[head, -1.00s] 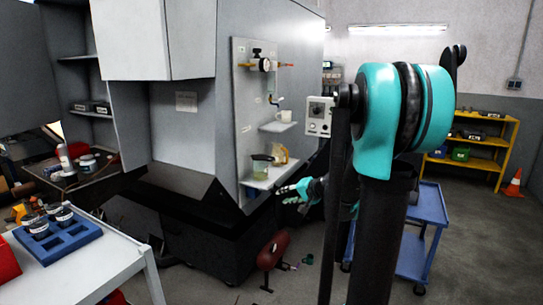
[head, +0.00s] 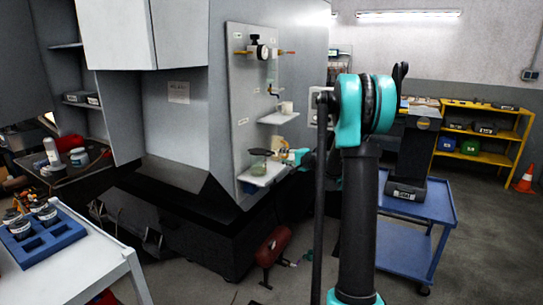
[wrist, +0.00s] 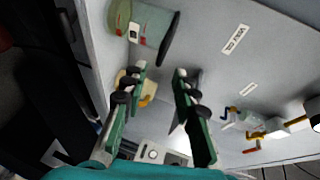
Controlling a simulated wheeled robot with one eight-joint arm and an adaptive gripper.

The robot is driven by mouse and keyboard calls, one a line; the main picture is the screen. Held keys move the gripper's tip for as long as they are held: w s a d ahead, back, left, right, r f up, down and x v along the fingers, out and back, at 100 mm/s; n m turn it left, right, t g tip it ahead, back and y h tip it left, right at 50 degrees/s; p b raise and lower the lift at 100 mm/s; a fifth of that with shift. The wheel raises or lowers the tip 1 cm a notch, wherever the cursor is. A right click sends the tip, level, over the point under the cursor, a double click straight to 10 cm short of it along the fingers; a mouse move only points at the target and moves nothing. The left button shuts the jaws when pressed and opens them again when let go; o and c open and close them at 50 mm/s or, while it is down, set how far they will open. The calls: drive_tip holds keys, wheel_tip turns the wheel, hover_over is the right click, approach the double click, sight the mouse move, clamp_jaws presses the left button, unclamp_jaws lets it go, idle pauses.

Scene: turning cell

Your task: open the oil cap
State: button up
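A greenish, see-through oil reservoir (head: 257,167) with a dark round cap (head: 260,152) stands upright on the lower shelf of the grey panel. In the wrist view the reservoir (wrist: 152,25) is at the top, turned sideways, with its dark cap (wrist: 169,39) facing right, closed on it. My gripper (wrist: 160,70) is open, with nothing between its fingertips. The fingertips are below the cap in that picture and apart from it. In the head view my gripper (head: 295,156) is at the shelf's right end, right of the reservoir; its fingertips are too small to make out.
A yellow item (wrist: 149,87) lies beyond my left finger, partly hidden. A small upper shelf (head: 279,117) holds a white cup (head: 287,107). A blue cart (head: 425,207) stands to the right.

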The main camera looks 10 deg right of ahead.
sight(271, 154)
drive_tip(key=x, duration=0.8)
drive_tip(key=shift+w+a, duration=0.25)
drive_tip(key=shift+w, duration=0.1)
drive_tip(key=shift+c, duration=0.3)
clamp_jaws()
drive_tip(key=shift+f, duration=0.1)
